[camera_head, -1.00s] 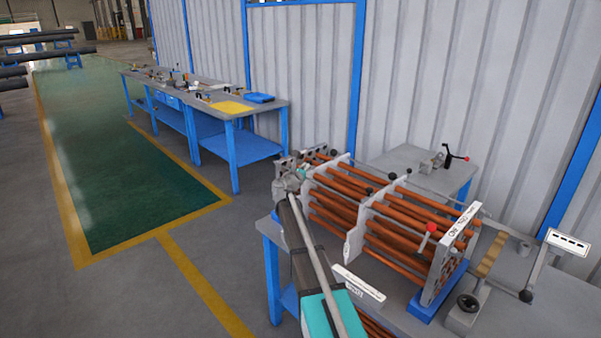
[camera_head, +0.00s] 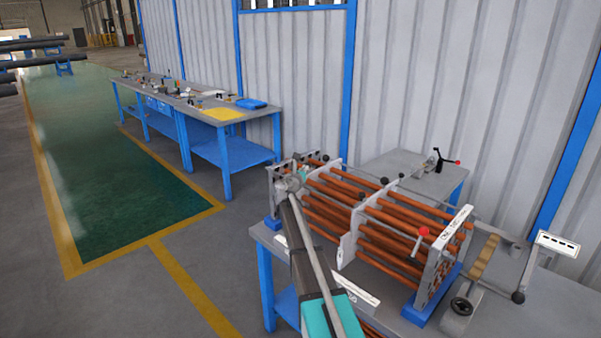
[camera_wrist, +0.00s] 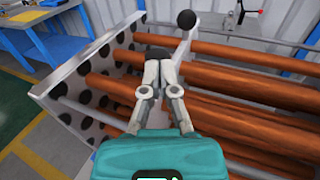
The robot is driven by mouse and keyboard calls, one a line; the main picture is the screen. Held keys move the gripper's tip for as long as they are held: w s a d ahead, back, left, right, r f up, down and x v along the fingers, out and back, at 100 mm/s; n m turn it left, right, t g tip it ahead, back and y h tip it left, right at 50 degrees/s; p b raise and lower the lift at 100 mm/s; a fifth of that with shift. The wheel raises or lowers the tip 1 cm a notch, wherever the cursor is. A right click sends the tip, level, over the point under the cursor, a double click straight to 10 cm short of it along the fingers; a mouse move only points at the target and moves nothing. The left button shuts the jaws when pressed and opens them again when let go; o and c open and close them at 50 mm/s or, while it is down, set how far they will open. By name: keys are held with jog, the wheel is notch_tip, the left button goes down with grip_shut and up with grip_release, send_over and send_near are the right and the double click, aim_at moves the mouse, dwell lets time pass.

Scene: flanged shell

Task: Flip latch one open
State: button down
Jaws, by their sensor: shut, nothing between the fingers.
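A flanged shell of copper-coloured tubes (camera_head: 400,233) held by pale plates lies on the bench. In the wrist view, a pale lever with a black ball knob (camera_wrist: 187,20) rises just beyond my fingertips. Whether this is latch one cannot be told. My gripper (camera_wrist: 161,56) is shut and empty, its fingers together above the tubes and right of the perforated end plate (camera_wrist: 75,95). It appears apart from the lever, though contact is hard to judge. In the head view, my gripper (camera_head: 291,184) is over the shell's left end. A red-knobbed lever (camera_head: 423,232) stands near the right end.
Several tubes lie close under my gripper. A handwheel (camera_head: 462,305) and a bracket with a white sign (camera_head: 557,243) stand right of the shell. A side bench with a clamp (camera_head: 438,162) is behind. Open floor (camera_head: 120,285) lies to the left.

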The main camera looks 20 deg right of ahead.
dwell(0.3)
jog(key=v, duration=1.4)
jog(key=shift+s, duration=0.1)
jog(key=s+a+f+m+g+y, duration=0.2)
jog(key=s+a+f+m+g, duration=0.15)
jog(key=s+f+m, duration=0.35)
jog(key=s+a+f+m+g+y, duration=0.25)
jog(key=s+f+m+g, duration=0.2)
jog(key=s+m, duration=0.45)
jog(key=s+a+f+m+g+y, duration=0.2)
jog(key=s+a+f+m+y, duration=0.1)
jog(key=s+a, duration=0.4)
jog(key=s+a+f+m+g+y, duration=0.2)
jog(key=s+a+m+y, duration=0.4)
jog(key=s, duration=0.4)
jog(key=shift+a+f+m+p, duration=0.4)
jog(key=shift+a+f+m, duration=0.3)
jog(key=shift+a, duration=0.55)
